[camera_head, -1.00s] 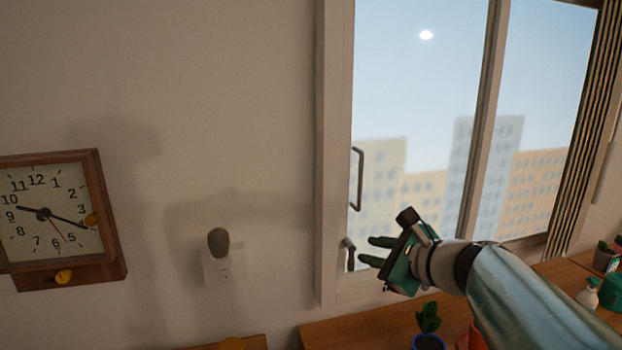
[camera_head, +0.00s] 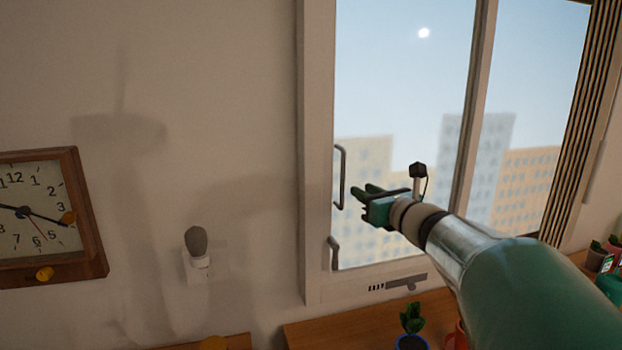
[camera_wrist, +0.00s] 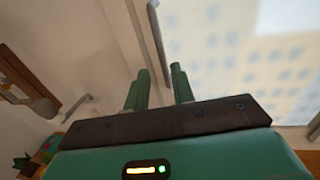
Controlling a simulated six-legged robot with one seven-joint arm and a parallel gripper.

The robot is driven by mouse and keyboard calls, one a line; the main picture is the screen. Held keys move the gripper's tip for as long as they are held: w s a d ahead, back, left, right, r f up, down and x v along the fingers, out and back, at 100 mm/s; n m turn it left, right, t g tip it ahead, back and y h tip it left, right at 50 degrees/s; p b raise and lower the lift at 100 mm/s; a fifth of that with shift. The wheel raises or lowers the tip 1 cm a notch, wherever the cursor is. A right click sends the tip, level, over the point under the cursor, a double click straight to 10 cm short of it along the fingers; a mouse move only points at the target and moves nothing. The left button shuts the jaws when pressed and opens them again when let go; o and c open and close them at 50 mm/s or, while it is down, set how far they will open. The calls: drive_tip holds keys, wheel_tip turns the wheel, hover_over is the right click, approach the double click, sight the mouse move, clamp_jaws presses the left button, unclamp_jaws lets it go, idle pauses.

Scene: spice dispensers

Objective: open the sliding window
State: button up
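The sliding window (camera_head: 405,100) is at the right of the head view, with a tall grey bar handle (camera_head: 342,178) on its left side. A smaller dark latch (camera_head: 333,253) is below the handle. My gripper (camera_head: 362,190) is just right of the handle, with its green fingers towards it. In the wrist view, my gripper (camera_wrist: 158,81) has its two fingers apart with nothing between them. The bar handle (camera_wrist: 158,42) is just beyond the fingertips, near the right finger. I cannot tell whether they touch. The window's left edge is by the frame, without a visible gap.
A wooden clock (camera_head: 38,215) hangs on the wall at the left. A socket with a grey-topped plug-in (camera_head: 196,250) is between clock and window. A potted plant (camera_head: 411,320) stands on the wooden counter (camera_head: 340,335) below. The wall left of the window is otherwise clear.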

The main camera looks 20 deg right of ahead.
sight(344, 179)
drive_tip(key=w, duration=0.3)
drive_tip(key=w+a, duration=0.1)
drive_tip(key=w, duration=0.5)
drive_tip(key=shift+w+a, duration=0.35)
drive_tip(key=shift+a, duration=0.05)
clamp_jaws()
